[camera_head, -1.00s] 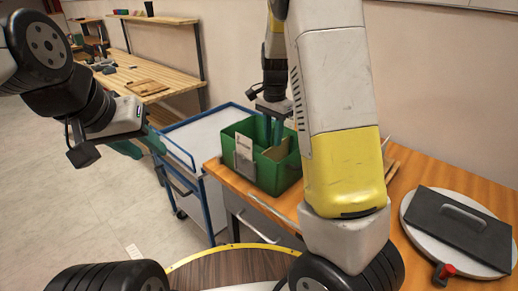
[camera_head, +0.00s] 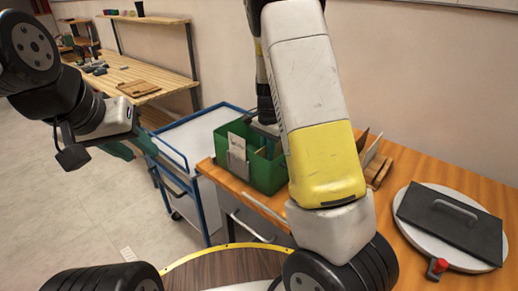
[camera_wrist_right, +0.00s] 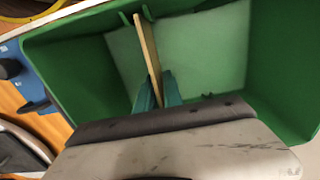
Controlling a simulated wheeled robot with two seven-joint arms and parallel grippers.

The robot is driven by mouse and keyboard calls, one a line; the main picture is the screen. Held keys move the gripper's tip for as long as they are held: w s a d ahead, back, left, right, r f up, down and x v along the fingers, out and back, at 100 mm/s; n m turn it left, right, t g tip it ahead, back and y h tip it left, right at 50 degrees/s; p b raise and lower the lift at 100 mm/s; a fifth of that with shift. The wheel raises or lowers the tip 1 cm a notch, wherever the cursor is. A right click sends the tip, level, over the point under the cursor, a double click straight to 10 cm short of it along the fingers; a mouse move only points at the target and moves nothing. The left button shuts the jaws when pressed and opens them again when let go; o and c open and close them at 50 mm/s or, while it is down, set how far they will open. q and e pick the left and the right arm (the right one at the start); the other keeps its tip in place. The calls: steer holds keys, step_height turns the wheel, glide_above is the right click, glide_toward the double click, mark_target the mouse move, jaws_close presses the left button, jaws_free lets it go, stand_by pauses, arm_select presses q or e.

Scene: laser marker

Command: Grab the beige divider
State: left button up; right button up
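The beige divider (camera_wrist_right: 148,55) stands on edge inside the green box (camera_wrist_right: 85,70) in the right wrist view. My right gripper (camera_wrist_right: 159,88) reaches into the box with one teal finger on each side of the divider, close against it. In the head view the green box (camera_head: 222,146) sits at the table's left edge, and my right arm hides its right part and most of the right gripper. My left gripper (camera_head: 132,147) is at the left, away from the box, with its teal fingers apart and nothing between them.
A blue-framed trolley (camera_head: 185,160) stands left of the wooden table (camera_head: 420,170). A round white plate with a black handled lid (camera_head: 455,225) lies at the right. Upright panels (camera_head: 372,150) stand behind my right arm. A wooden workbench (camera_head: 150,75) is further back.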

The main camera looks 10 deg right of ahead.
jaws_close()
steer(key=shift+r, duration=0.1)
